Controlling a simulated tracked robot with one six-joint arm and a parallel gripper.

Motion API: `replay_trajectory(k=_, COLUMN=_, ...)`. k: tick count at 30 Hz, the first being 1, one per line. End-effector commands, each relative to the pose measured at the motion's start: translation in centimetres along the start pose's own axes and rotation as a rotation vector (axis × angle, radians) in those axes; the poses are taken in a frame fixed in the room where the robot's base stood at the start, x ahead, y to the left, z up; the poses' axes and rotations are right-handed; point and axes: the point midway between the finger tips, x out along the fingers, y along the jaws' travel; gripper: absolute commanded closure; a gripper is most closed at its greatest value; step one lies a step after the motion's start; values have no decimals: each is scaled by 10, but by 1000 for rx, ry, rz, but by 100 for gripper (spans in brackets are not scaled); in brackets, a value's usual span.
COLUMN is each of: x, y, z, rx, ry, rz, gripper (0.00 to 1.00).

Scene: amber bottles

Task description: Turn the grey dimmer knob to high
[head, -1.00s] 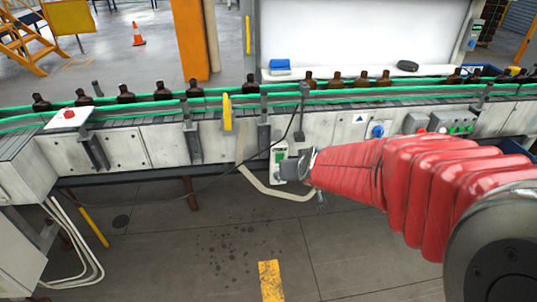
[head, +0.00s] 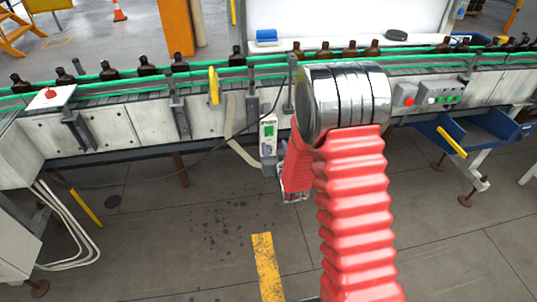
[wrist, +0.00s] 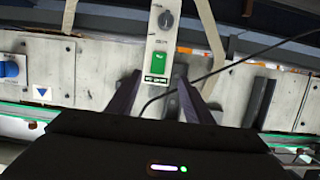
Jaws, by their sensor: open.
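The grey dimmer knob (wrist: 165,20) is on a narrow pale control panel (wrist: 160,42) near the top of the wrist view. Small labels beside the knob are too blurred to read, and I cannot tell its setting. A green switch (wrist: 158,63) is on the same panel. My gripper (wrist: 158,73) is open and empty. Its two dark fingers point at the panel, one on each side of the green switch in the picture, with the knob beyond the tips. In the head view the panel (head: 268,130) hangs under the conveyor, left of my arm; my gripper's fingers are not clear there.
The conveyor with green rails (head: 120,75) and several amber bottles (head: 148,65) runs above the panel. A dark cable (wrist: 235,67) passes beside the panel. A button box (head: 430,98) and blue bin (head: 450,135) are to the right. The floor in front is clear.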

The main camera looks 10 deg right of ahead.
Motion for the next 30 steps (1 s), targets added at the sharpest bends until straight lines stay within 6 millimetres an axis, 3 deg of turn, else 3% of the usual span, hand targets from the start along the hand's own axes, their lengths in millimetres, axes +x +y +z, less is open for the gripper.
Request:
replay_trajectory(k=1, x=4, y=0, z=13, rx=0, ry=12, rz=0, gripper=53)
replay_trajectory(k=8, x=13, y=0, z=55, rx=0, ry=106, rz=-1, gripper=53)
replay_trajectory(k=18, x=6, y=-1, z=117, rx=0, ry=240, rz=-1, gripper=53)
replay_trajectory(k=23, x=0, y=-1, z=131, rx=0, ry=277, rz=-1, gripper=53)
replay_trajectory(k=30, x=-2, y=0, z=133, rx=0, ry=287, rz=-1, gripper=53)
